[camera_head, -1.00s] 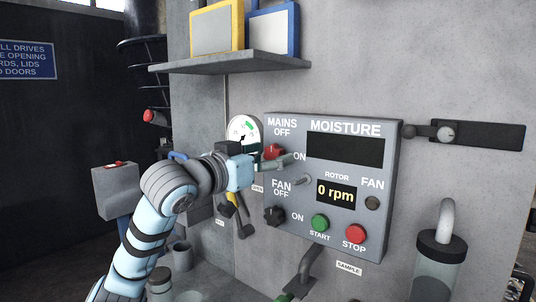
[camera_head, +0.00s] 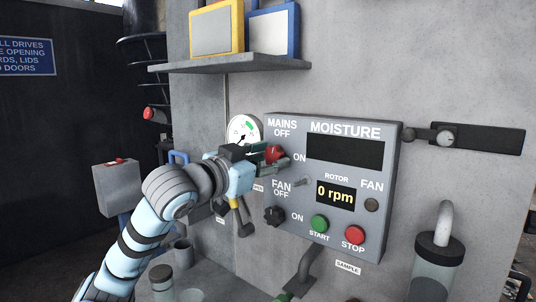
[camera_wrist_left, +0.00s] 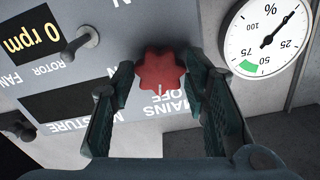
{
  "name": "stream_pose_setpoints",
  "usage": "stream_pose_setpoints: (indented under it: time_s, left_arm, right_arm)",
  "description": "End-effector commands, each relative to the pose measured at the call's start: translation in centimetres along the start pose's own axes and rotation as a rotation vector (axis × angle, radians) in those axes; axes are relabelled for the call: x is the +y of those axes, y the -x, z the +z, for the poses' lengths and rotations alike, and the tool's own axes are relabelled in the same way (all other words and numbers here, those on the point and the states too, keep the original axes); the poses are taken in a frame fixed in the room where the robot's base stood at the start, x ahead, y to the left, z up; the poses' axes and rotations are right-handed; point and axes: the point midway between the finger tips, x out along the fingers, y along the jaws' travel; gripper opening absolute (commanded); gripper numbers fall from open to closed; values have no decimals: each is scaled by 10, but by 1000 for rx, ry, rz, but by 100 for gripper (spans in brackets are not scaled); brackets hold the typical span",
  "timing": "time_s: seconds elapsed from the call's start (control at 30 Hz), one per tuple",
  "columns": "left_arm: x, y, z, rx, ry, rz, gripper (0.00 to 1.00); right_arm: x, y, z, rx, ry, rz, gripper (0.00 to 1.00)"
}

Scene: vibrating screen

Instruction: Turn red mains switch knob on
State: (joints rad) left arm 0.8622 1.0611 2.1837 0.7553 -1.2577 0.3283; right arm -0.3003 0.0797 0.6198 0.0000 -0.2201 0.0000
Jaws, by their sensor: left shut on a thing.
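The red mains switch knob (camera_head: 275,153) is on the grey control panel (camera_head: 337,255), under the words MAINS OFF and left of ON. In the left wrist view the lobed red knob (camera_wrist_left: 160,70) sits between the two dark fingertips. My left gripper (camera_head: 279,161) reaches the panel from the left and is shut on the knob. Its fingers also show in the left wrist view (camera_wrist_left: 160,88), one on each side of the knob. The fingers hide part of the knob in the head view. My right gripper is not in view.
A black fan knob (camera_head: 274,216), green start button (camera_head: 320,223) and red stop button (camera_head: 355,235) are lower on the panel. The rotor display (camera_head: 336,194) reads 0 rpm. A round gauge (camera_head: 243,130) is close behind the gripper. A shelf (camera_head: 230,63) is above.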

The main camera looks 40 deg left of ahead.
Motion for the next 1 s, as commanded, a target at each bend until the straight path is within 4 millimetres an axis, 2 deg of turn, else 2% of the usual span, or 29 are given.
stream_pose_setpoints:
  time_s: [0.3,1.0]
  left_arm:
    - [-1,0,-4,-1,-292,0,14]
    - [-1,0,-3,-1,-956,1,14]
  right_arm:
    - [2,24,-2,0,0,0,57]
    - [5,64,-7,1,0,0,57]
